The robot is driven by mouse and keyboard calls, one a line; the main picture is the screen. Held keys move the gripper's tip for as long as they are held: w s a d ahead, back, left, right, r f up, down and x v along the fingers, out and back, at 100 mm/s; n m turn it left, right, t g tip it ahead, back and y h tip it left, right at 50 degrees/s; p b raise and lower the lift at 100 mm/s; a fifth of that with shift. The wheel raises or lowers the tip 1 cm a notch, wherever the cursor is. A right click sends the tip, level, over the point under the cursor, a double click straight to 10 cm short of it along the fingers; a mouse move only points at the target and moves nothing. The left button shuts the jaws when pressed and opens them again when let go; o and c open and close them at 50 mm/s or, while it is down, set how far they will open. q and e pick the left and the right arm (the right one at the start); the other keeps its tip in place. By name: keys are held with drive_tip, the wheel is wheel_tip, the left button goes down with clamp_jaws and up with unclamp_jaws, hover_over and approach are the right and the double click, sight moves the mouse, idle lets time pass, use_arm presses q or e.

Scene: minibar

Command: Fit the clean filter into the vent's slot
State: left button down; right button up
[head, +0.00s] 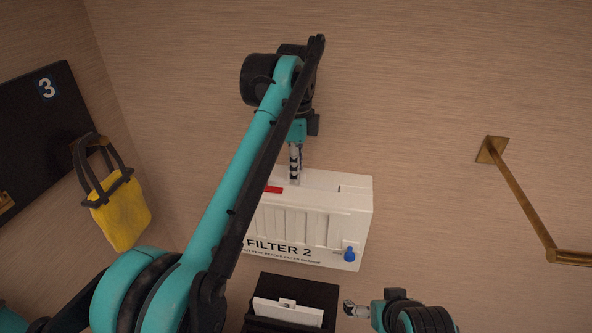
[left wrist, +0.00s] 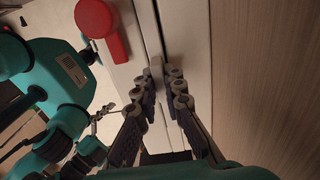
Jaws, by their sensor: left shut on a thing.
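The white vent box (head: 310,225), marked "FILTER 2", is on the wall, with a red lever (head: 273,190) on top and a blue knob (head: 349,254) in front. My left gripper (head: 295,178) points down at the box's top. In the left wrist view its fingers (left wrist: 164,85) are shut on a narrow pale tab (left wrist: 157,68) at a long slot line; I take it for the filter's grip. The rest of that filter is hidden, so its depth cannot be told. My right gripper (head: 350,308) is below the box, small in view; its jaws are unclear.
A dark holder (head: 318,290) under the vent box has a white panel with a tab (head: 288,311) in it. A yellow bag (head: 121,212) hangs at the left by a black board (head: 45,125). A brass rail (head: 525,205) is on the right wall.

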use_arm(q)
drive_tip(key=shift+f, duration=0.25)
drive_tip(key=c, duration=1.5)
unclamp_jaws()
drive_tip(key=shift+c, duration=0.2)
